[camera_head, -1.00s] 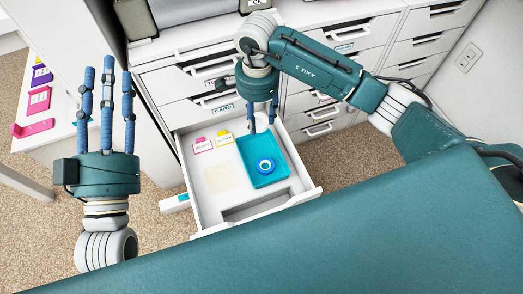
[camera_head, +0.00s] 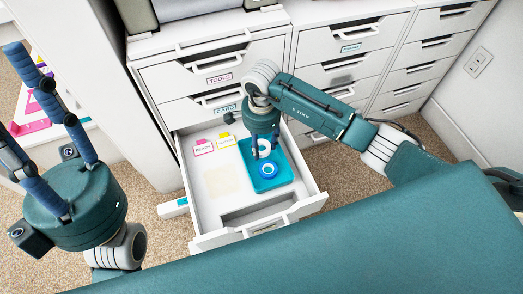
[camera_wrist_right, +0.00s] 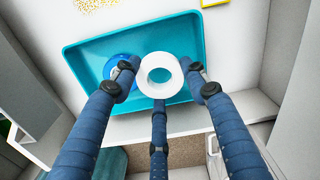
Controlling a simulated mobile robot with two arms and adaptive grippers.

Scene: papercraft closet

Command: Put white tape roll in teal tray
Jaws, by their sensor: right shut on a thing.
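The white tape roll (camera_wrist_right: 160,58) is between the fingers of my right gripper (camera_wrist_right: 161,70), which is shut on it. In the head view the right gripper (camera_head: 264,150) is over the teal tray (camera_head: 285,163), and the white roll (camera_head: 264,146) is partly hidden by the fingers. The tray (camera_wrist_right: 90,50) lies behind the roll in the right wrist view; I cannot tell whether the roll touches it. My left gripper (camera_head: 40,110) is at the far left, fingers spread, open and empty.
A blue tape roll (camera_head: 267,170) lies in the tray, close to the right gripper; it also shows in the right wrist view (camera_wrist_right: 112,70). The tray is in an open white drawer (camera_head: 200,190) with pink (camera_head: 204,147) and yellow (camera_head: 227,141) labelled cards. Drawer cabinets stand behind.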

